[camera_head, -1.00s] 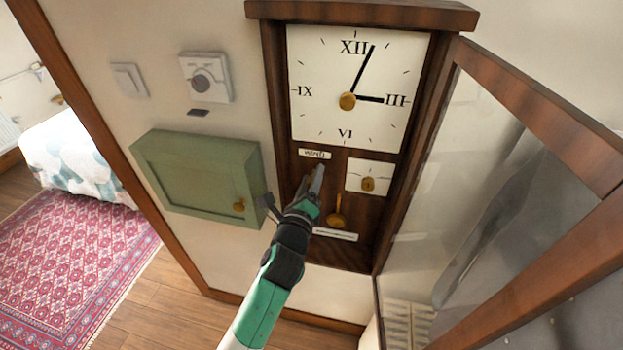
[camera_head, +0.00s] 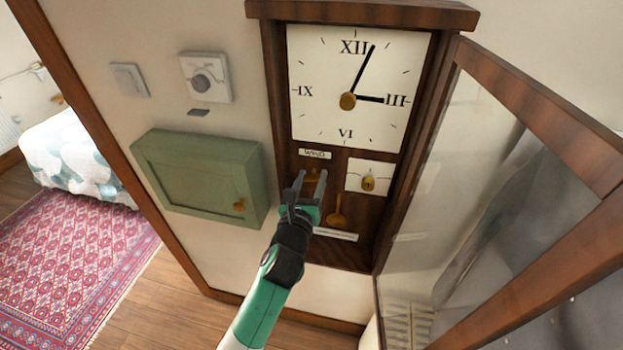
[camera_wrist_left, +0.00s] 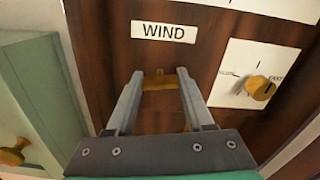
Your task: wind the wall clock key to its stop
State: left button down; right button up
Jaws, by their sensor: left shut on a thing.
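The wall clock (camera_head: 362,80) has a white face and an open dark wood case. Below the face is a label (camera_wrist_left: 163,31) reading WIND. Just under the label is the brass winding key (camera_wrist_left: 159,81), its wings lying roughly level across the wrist view. My left gripper (camera_head: 312,176) is at the key. In the left wrist view its two fingers (camera_wrist_left: 159,75) stand one on each side and are shut on the wings. The key's shaft is partly hidden. My right gripper is not in view.
The clock's glazed door (camera_head: 530,130) stands open on the right. A small dial plate with a brass knob (camera_head: 368,184) is right of the key. A brass pendulum (camera_head: 337,220) hangs below. A green cabinet (camera_head: 195,178) is on the wall to the left.

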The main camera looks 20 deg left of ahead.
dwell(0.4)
pick_arm(q)
jog(key=shift+c, duration=1.4)
grip_release()
jog(key=shift+s, duration=0.1)
jog(key=s+d, duration=0.2)
jog(key=s, duration=0.9)
jog(key=shift+s+b, duration=0.15)
jog(key=shift+b, duration=0.15)
jog(key=shift+a, duration=0.1)
